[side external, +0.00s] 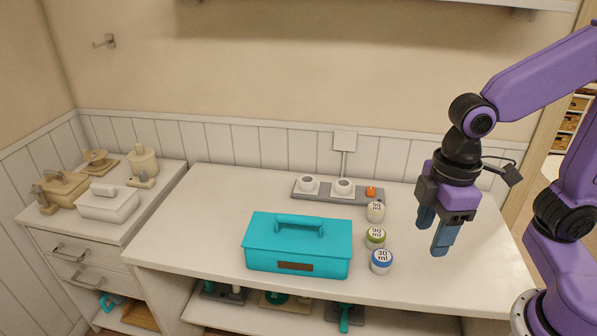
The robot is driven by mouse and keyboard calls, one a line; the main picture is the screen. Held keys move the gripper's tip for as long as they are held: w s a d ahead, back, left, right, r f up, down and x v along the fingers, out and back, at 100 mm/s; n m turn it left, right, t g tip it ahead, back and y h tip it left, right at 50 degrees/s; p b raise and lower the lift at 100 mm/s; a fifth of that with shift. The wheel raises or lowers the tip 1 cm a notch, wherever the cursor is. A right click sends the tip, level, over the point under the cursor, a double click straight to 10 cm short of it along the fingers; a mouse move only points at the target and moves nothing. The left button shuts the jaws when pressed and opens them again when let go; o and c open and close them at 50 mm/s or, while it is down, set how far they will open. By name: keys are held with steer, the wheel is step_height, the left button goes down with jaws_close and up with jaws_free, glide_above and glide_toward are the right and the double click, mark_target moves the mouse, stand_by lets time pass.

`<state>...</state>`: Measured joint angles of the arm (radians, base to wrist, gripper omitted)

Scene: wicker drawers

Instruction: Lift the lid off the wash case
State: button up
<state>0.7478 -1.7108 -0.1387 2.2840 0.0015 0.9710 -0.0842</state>
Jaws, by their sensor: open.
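The wash case is a teal box (297,262) on the white counter, left of my gripper. Its lid (335,229) is on top and has a raised bar handle (300,221). A brown label plate shows on the front of the case. My gripper (432,234) is open and empty, above the right part of the counter, with its blue fingers pointing down. It is well to the right of the case and apart from it.
Three small labelled jars stand right of the case: one white (375,211), one green-rimmed (375,237), one blue-rimmed (381,261). A grey tray (325,196) with two white cups is behind. A white lidded box (108,207) sits on the left cabinet. The counter's left part is clear.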

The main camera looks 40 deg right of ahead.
steer(key=w+a+r, duration=0.1)
steer(key=w+a, duration=0.3)
steer(key=w, duration=0.5)
steer(key=m, duration=0.2)
glide_above(299, 216)
steer(key=f, duration=0.2)
steer(key=shift+m, duration=0.3)
step_height(299, 216, down, 17)
steer(key=shift+r, duration=0.1)
jaws_close()
